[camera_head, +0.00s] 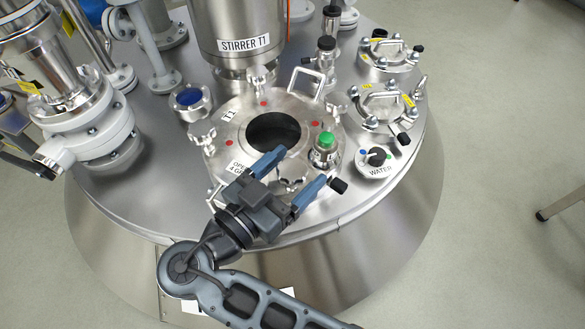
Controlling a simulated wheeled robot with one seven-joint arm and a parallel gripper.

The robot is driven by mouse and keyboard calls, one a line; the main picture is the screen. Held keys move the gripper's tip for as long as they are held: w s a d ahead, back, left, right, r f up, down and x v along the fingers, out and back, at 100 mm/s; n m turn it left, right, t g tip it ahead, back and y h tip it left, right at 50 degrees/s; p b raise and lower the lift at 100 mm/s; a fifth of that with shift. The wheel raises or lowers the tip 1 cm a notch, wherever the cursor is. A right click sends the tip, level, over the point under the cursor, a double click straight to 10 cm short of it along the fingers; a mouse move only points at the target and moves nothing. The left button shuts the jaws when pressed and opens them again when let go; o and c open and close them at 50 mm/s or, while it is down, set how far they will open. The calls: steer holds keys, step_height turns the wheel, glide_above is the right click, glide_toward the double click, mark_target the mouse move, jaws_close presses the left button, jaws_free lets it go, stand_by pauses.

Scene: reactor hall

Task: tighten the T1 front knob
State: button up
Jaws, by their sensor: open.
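The front knob (291,185) of the T1 hatch is a small metal star knob at the front edge of the round hatch plate (229,126). It shows between the two blue fingers of my gripper (301,167), partly hidden by them. My gripper is open and reaches over the front of the plate from below in the picture. The left fingertip lies over the front edge of the dark round opening (274,130). The right fingertip is below the green button (326,140). I cannot tell whether either finger touches the knob.
Other star knobs stand at the plate's left (201,134) and back (262,83). The WATER dial (376,156) is to the right. The stirrer housing (237,35) rises behind. A black-ended handle (338,185) sits close to the right finger.

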mark_target(281, 184)
steer(key=p+v, duration=0.1)
steer(key=v, duration=0.6)
steer(key=shift+s+a+p, duration=0.2)
steer(key=shift+p, duration=0.1)
steer(key=shift+s, duration=0.1)
steer(key=shift+a, duration=0.1)
